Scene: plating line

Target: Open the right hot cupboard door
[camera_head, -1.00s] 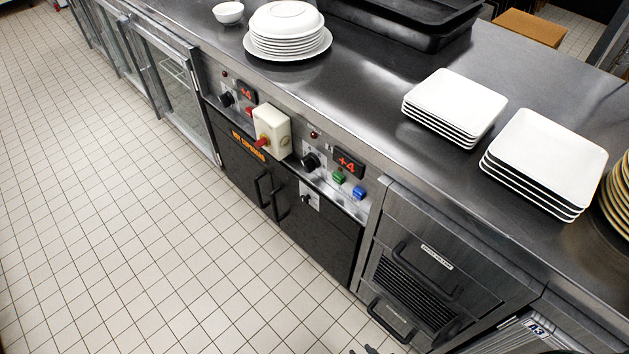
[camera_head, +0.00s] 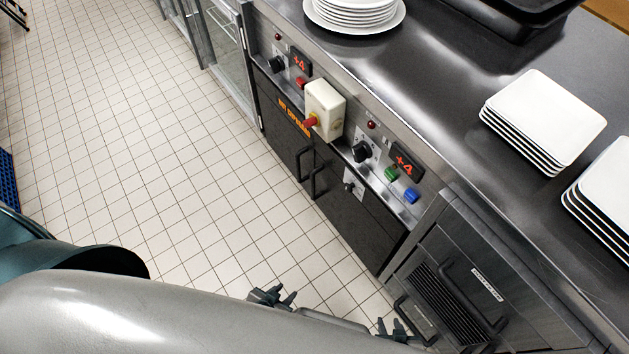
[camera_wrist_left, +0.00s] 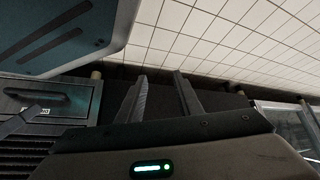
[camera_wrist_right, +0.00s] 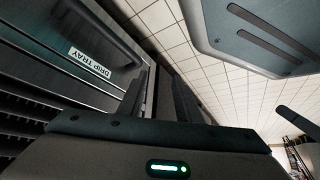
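The hot cupboard has two dark doors side by side in the head view. The right door (camera_head: 350,218) is shut, with a black bar handle (camera_head: 317,178) near its left edge. The left door (camera_head: 275,125) is also shut, and its handle (camera_head: 300,163) is beside the other. My left gripper (camera_head: 274,294) is over the floor, below and apart from the handles. It is open and empty in the left wrist view (camera_wrist_left: 162,76). My right gripper (camera_head: 393,328) is near the drawer unit at the bottom. It is open and empty in the right wrist view (camera_wrist_right: 160,75).
A control panel above the doors carries a cream switch box (camera_head: 325,108), knobs, a green button (camera_head: 391,173) and a blue button (camera_head: 411,195). The drip tray drawer unit (camera_head: 455,265) is to the right. White plates (camera_head: 545,115) stand on the steel counter. The tiled floor ahead is clear.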

